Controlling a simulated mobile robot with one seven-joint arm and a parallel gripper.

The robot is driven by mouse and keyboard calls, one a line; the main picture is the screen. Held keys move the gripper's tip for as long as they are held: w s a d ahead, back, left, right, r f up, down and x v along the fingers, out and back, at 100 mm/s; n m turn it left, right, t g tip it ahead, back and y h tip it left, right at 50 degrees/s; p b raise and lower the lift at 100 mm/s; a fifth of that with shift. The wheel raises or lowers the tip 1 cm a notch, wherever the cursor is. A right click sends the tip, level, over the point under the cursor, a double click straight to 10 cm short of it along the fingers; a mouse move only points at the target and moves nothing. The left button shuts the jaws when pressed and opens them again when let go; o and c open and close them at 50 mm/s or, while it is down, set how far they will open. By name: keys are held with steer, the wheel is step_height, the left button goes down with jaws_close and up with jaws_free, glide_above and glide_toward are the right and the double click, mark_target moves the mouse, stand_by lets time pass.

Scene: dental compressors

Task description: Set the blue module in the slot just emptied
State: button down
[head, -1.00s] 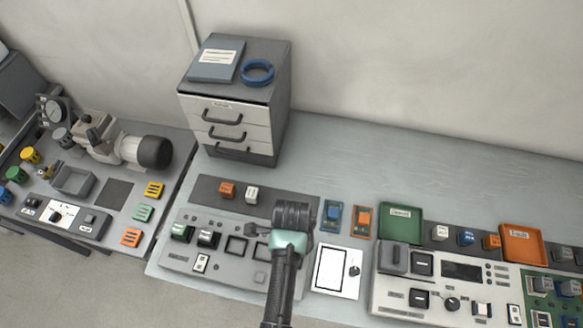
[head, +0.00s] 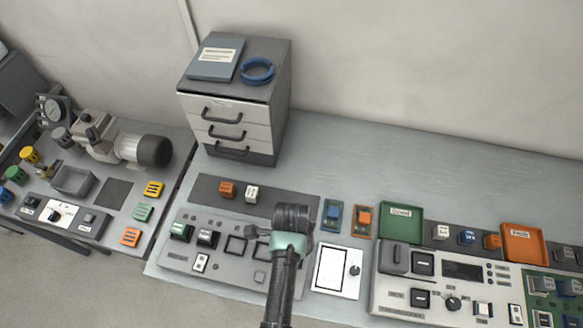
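The grey slot panel (head: 190,260) lies at the front of the bench. Another blue block (head: 466,237) stands farther right, between the trays.
An orange module (head: 227,189) and a white one (head: 252,193) rest on the dark mat (head: 290,203) behind the panel. A green tray (head: 400,236), an orange tray (head: 536,258) and a control console (head: 392,290) are at right. A drawer cabinet (head: 240,120) stands behind. The rear bench is clear.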

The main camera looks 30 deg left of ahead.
steer(key=shift+f, duration=0.2)
stand_by(0.4)
steer(key=shift+c, duration=0.7)
jaws_free()
step_height(320, 180, up, 7)
steer(key=p, duration=0.7)
steer(key=shift+r, duration=0.1)
